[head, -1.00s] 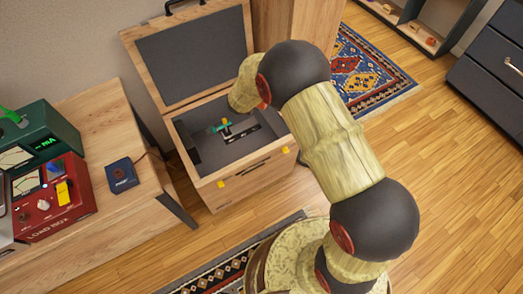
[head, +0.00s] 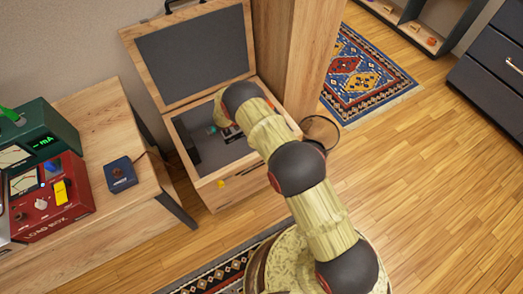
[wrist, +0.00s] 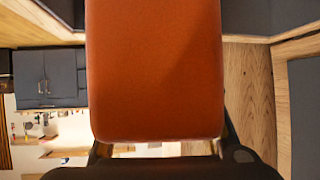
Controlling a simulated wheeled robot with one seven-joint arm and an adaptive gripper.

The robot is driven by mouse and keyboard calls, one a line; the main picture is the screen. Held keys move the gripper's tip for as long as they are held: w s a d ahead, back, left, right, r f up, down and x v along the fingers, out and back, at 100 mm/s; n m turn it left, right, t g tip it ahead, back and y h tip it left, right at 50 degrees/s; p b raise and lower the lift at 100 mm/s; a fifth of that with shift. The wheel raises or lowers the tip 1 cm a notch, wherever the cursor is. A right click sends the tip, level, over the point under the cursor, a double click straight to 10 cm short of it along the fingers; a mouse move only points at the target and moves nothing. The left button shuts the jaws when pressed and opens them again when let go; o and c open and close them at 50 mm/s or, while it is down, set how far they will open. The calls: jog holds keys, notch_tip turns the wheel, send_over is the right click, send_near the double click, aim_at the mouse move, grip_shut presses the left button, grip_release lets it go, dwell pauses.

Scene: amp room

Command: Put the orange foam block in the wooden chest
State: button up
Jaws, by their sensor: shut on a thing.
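The wooden chest (head: 243,193) stands open, its grey-lined lid (head: 195,57) tipped back towards the wall. My arm reaches over the chest, and its end covers part of the opening. In the wrist view the orange foam block (wrist: 155,70) fills the middle, large and close. My gripper (wrist: 160,164) shows as dark parts at the bottom edge and is shut on the block. Pale wood and grey lining show around the block there.
Small items, one teal (head: 211,130), show inside the chest, partly hidden by my arm. A wooden desk (head: 160,192) with a blue box (head: 120,173) and a red instrument (head: 48,193) stands left. A tall wooden piece (head: 300,50) stands behind right.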

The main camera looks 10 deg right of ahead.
jog(key=shift+s+d+f+m+g+h+b, duration=0.15)
jog(key=shift+s+f+m+g+b, duration=0.45)
jog(key=shift+f, duration=3.15)
jog(key=shift+s+f+m+g+h+b, duration=0.1)
jog(key=shift+s+f+b, duration=0.9)
jog(key=shift+f, duration=2.7)
jog(key=shift+s+d+f+m+g+h+b, duration=0.25)
jog(key=shift+s+f+b, duration=0.5)
jog(key=shift+f, duration=3)
jog(key=shift+w+a, duration=0.1)
jog(key=shift+a, duration=0.1)
jog(key=shift+f, duration=0.2)
jog(key=o, duration=1.1)
jog(key=shift+o, duration=0.2)
jog(key=shift+r, duration=0.1)
